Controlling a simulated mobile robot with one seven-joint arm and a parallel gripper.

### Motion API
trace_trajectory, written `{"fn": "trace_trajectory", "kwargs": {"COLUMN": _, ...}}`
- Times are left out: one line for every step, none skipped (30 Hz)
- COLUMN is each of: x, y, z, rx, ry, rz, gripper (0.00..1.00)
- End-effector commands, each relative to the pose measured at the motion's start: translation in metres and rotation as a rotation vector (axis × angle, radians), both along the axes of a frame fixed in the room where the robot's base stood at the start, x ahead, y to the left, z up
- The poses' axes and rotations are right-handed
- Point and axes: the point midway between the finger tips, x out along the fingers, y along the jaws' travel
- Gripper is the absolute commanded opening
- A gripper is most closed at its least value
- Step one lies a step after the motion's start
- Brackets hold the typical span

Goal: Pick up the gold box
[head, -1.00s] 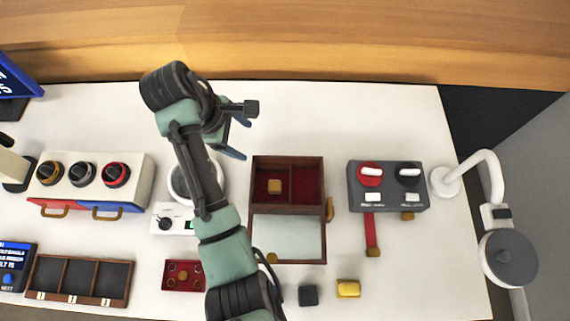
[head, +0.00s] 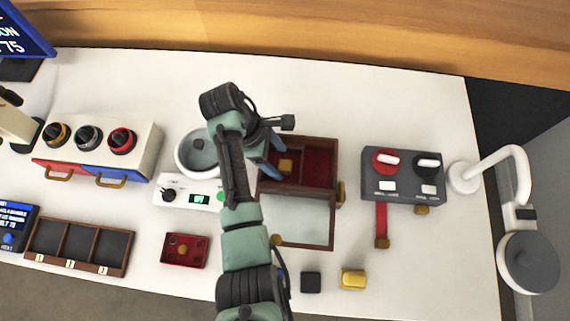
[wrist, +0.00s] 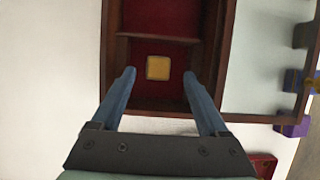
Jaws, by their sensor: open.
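A small gold box (head: 285,165) lies in a red-lined compartment of the open wooden case (head: 332,190). In the wrist view the gold box (wrist: 158,68) shows as a gold square between and slightly beyond my two blue fingertips. My gripper (wrist: 160,82) is open and empty, with its fingers over the compartment, one on each side of the box. In the head view my gripper (head: 274,168) is above the left part of the case, and my arm hides part of it. The height above the box is hard to tell.
A divider (wrist: 158,38) and the case walls stand close around the compartment. A yellow-gold block (head: 353,279) and a dark block (head: 311,282) lie at the front. A pot (head: 196,154) is left of my arm; a grey switch box (head: 403,196) stands to the right.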

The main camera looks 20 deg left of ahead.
Motion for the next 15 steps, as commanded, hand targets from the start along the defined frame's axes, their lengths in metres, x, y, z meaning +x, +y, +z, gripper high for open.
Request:
{"fn": "trace_trajectory", "kwargs": {"x": 0.002, "y": -0.004, "z": -0.008, "rx": -0.001, "ry": 0.002, "rz": -0.002, "gripper": 0.78}}
{"fn": "trace_trajectory", "kwargs": {"x": 0.003, "y": -0.005, "z": -0.013, "rx": -0.001, "ry": 0.001, "rz": -0.002, "gripper": 0.78}}
{"fn": "trace_trajectory", "kwargs": {"x": 0.003, "y": -0.007, "z": -0.018, "rx": 0.0, "ry": 0.001, "rz": -0.002, "gripper": 0.78}}
{"fn": "trace_trajectory", "kwargs": {"x": 0.003, "y": -0.009, "z": -0.021, "rx": 0.0, "ry": 0.001, "rz": -0.002, "gripper": 0.78}}
{"fn": "trace_trajectory", "kwargs": {"x": 0.004, "y": -0.01, "z": -0.023, "rx": 0.0, "ry": 0.001, "rz": -0.001, "gripper": 0.78}}
{"fn": "trace_trajectory", "kwargs": {"x": 0.004, "y": -0.01, "z": -0.026, "rx": 0.0, "ry": 0.0, "rz": -0.001, "gripper": 0.78}}
{"fn": "trace_trajectory", "kwargs": {"x": 0.004, "y": -0.011, "z": -0.027, "rx": 0.0, "ry": 0.0, "rz": -0.001, "gripper": 0.78}}
{"fn": "trace_trajectory", "kwargs": {"x": 0.004, "y": -0.011, "z": -0.028, "rx": 0.0, "ry": 0.0, "rz": -0.001, "gripper": 0.78}}
{"fn": "trace_trajectory", "kwargs": {"x": 0.004, "y": -0.011, "z": -0.028, "rx": 0.0, "ry": 0.0, "rz": -0.001, "gripper": 0.78}}
{"fn": "trace_trajectory", "kwargs": {"x": 0.004, "y": -0.011, "z": -0.028, "rx": 0.0, "ry": 0.0, "rz": -0.001, "gripper": 0.78}}
{"fn": "trace_trajectory", "kwargs": {"x": 0.004, "y": -0.011, "z": -0.028, "rx": 0.001, "ry": -0.001, "rz": 0.0, "gripper": 0.78}}
{"fn": "trace_trajectory", "kwargs": {"x": 0.004, "y": -0.011, "z": -0.028, "rx": 0.001, "ry": -0.001, "rz": 0.0, "gripper": 0.78}}
{"fn": "trace_trajectory", "kwargs": {"x": 0.004, "y": -0.011, "z": -0.028, "rx": 0.001, "ry": -0.001, "rz": 0.0, "gripper": 0.78}}
{"fn": "trace_trajectory", "kwargs": {"x": 0.004, "y": -0.011, "z": -0.028, "rx": 0.001, "ry": -0.001, "rz": -0.001, "gripper": 0.78}}
{"fn": "trace_trajectory", "kwargs": {"x": 0.004, "y": -0.011, "z": -0.028, "rx": 0.001, "ry": -0.001, "rz": 0.0, "gripper": 0.72}}
